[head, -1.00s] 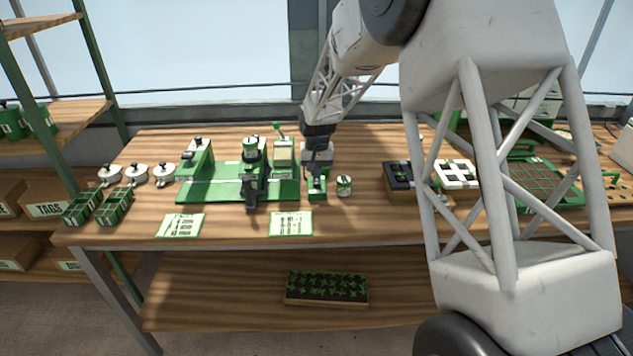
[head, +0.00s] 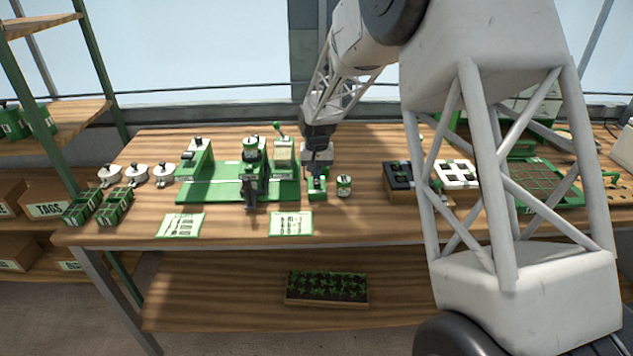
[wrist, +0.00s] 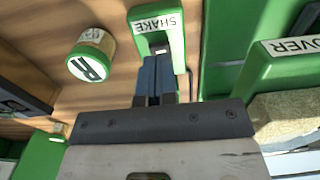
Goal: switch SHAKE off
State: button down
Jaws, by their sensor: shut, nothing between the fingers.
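The SHAKE switch is a small green box with a white SHAKE label. It stands on the bench in the head view (head: 317,189), right of the green seeder machine (head: 225,190). In the wrist view the SHAKE box (wrist: 176,40) is at the top centre, its label plate facing the camera. My gripper (wrist: 155,72) is shut and empty, its dark blue fingertips over the recess of the box. The fingers hide much of the recess, so I cannot tell the lever's position or whether they touch it. In the head view my gripper (head: 317,168) is just above and behind the box.
A round green-and-white container (wrist: 92,58) stands close left of the switch; it also shows in the head view (head: 344,186). The green part labelled OVER (wrist: 280,60) is close on the right. Dark and white trays (head: 398,178) lie further right.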

aim_at(317, 184)
jog(key=shift+f, duration=1.3)
dwell(1.3)
jog(key=shift+r, duration=0.1)
jog(key=shift+r, duration=3.4)
